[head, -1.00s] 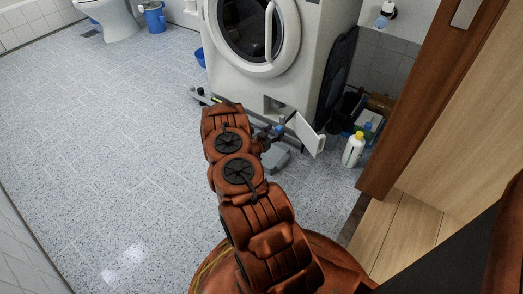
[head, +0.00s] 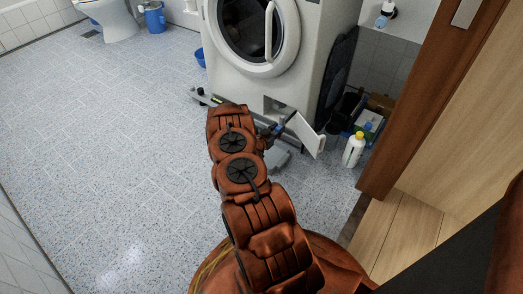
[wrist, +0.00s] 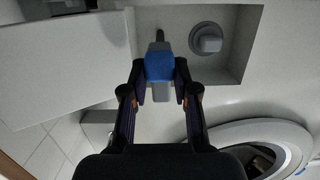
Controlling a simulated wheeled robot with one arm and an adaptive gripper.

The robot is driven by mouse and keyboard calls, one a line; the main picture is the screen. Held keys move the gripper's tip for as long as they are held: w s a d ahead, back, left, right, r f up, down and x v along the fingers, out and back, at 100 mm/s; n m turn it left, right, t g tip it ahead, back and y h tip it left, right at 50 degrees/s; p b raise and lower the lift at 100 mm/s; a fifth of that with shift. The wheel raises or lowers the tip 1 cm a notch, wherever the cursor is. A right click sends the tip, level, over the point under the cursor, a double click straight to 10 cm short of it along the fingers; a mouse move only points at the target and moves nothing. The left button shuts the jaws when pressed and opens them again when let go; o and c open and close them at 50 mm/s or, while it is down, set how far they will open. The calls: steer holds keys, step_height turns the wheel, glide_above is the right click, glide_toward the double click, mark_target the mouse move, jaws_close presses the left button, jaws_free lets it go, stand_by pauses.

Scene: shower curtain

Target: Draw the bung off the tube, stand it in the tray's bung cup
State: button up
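The bung (wrist: 159,66) shows in the wrist view as a blue piece with a grey end, at the end of a short dark tube (wrist: 160,35) in the machine's lower recess. I cannot tell how deeply the two are joined. My gripper (wrist: 160,76) has a fingertip against each side of the blue piece and appears shut on it. In the head view my arm partly hides my gripper (head: 268,137). A grey tray (head: 279,159) lies on the floor below the recess, partly behind my arm. Its bung cup cannot be made out.
The white washing machine (head: 240,75) has a small open flap (head: 306,134) right of the recess. A round filter knob (wrist: 207,40) sits beside the tube. A white bottle with a yellow cap (head: 353,151) stands farther right. The floor at left is clear.

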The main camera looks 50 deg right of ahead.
jaws_close()
steer(key=shift+a, duration=0.15)
steer(key=a, duration=0.6)
steer(key=shift+s+a, duration=0.15)
steer(key=shift+a, duration=0.1)
stand_by(0.5)
steer(key=a+b, duration=0.2)
steer(key=a, duration=1)
steer(key=shift+s, duration=0.25)
